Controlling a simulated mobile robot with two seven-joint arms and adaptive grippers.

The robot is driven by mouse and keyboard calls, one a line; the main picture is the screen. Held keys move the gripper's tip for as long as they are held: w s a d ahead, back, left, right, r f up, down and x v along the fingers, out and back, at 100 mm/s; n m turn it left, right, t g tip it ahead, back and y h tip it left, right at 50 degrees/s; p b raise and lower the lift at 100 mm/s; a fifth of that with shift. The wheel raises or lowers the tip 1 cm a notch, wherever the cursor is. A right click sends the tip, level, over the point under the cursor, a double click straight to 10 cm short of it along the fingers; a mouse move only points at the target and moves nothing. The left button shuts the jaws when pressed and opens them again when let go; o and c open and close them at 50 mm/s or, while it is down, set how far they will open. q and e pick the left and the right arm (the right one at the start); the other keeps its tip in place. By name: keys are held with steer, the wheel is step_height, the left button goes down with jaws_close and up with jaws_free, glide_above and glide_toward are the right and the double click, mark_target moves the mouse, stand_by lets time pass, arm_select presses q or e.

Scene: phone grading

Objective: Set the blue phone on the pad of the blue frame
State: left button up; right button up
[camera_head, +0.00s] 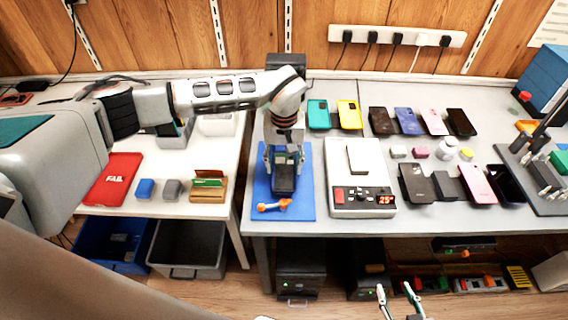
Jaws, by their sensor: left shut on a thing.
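My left gripper (284,164) points down over the blue mat (303,207) at the left end of the grey table. It is shut on a dark thing (284,184), mostly hidden by the fingers; I cannot tell its colour or whether it is a phone. No blue frame with a pad can be made out clearly there. A blue-violet phone (406,120) lies in the back row to the right. My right gripper (399,299) is low at the bottom edge, empty, its fingertips apart.
Several other phones fill the right side. A white table with a red FAIL mat (112,181) stands at left; bins (190,245) are below.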

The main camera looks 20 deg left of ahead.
arm_select(q)
steer(key=shift+f, duration=0.25)
stand_by(0.7)
steer(key=shift+f, duration=0.1)
stand_by(0.8)
steer(key=o, duration=1.3)
steer(key=shift+c, duration=0.2)
steer(key=o, duration=0.4)
steer(key=shift+r+p, duration=0.6)
steer(key=shift+r, duration=0.1)
